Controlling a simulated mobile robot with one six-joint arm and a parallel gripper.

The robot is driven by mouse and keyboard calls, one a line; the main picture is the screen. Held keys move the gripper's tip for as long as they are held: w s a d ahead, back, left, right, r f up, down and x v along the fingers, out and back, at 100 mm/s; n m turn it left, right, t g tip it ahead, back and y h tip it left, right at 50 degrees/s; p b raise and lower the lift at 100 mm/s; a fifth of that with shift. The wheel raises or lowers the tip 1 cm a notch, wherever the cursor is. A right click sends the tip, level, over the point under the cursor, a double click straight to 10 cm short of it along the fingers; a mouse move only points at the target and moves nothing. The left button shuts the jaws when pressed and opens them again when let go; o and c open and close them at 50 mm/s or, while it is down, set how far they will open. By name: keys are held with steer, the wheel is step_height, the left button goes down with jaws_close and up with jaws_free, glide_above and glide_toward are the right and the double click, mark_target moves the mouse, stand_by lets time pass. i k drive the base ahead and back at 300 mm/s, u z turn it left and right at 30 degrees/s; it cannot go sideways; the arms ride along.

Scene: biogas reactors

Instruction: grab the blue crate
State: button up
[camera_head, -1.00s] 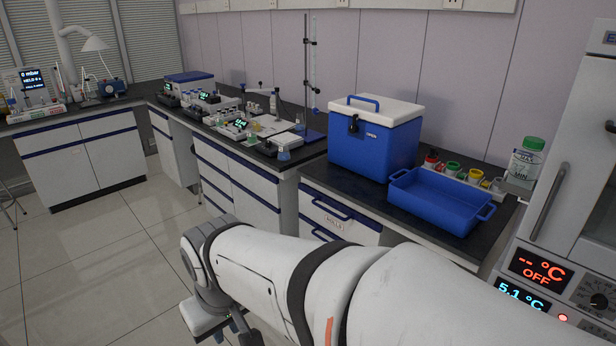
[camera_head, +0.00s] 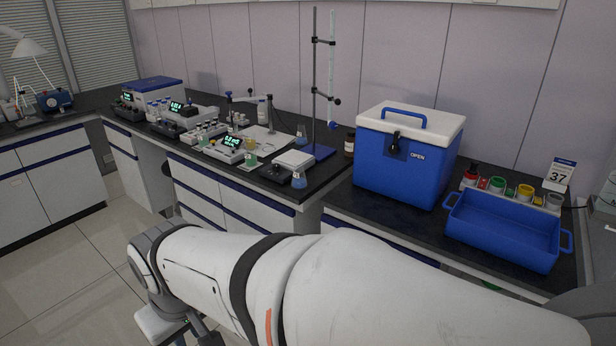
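The blue crate (camera_head: 503,230) is an open, shallow box with a loop handle at each short end. It stands on the dark bench top at the right of the picture, near the bench's front edge, and looks empty. My white arm stretches across the bottom of the picture, in front of the bench. Its wrist end is at the lower left, well away from the crate. The gripper's fingers are below the picture edge and do not show.
A blue cool box (camera_head: 408,160) with a white lid stands just left of the crate. Small coloured-capped containers (camera_head: 497,186) and a "37" sign (camera_head: 560,174) are behind it. Lab devices, flasks and a stand (camera_head: 315,90) fill the bench to the left. Open floor shows at lower left.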

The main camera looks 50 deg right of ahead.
mark_target(526, 237)
steer(key=u, duration=0.1)
steer(key=i, duration=2.2)
steer(key=z, duration=4.1)
steer(key=i, duration=1.05)
steer(key=z, duration=0.05)
